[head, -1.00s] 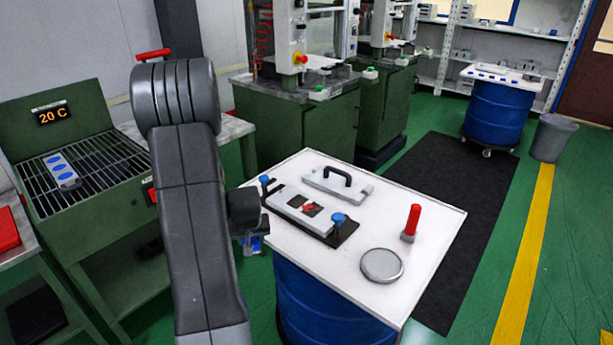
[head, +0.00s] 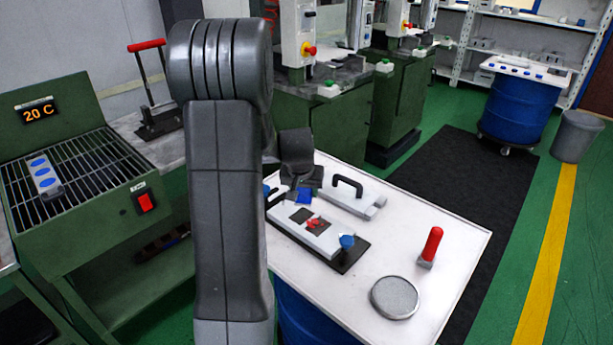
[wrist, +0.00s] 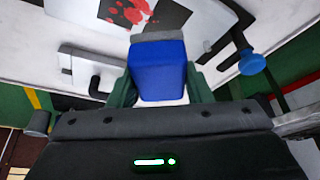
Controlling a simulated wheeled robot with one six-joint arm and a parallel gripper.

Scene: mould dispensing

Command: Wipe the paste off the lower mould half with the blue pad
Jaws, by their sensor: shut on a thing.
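The lower mould half (head: 285,229) is a pale plate on a dark base on the white table, with dark square cavities and blue knobs. Red paste (head: 314,223) lies on the nearer cavity; in the wrist view the paste (wrist: 130,12) shows as red splotches. My gripper (wrist: 160,88) is shut on the blue pad (wrist: 160,72), which has a grey face at its far end. In the head view the pad (head: 304,196) is at the mould's far side, apart from the paste. My arm hides part of the mould's left end.
The handled mould half (head: 368,204) lies just behind. A red-handled tool (head: 432,245) and a round grey disc (head: 394,297) stand on the table's right side. A green heater with a grill (head: 90,170) is at left.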

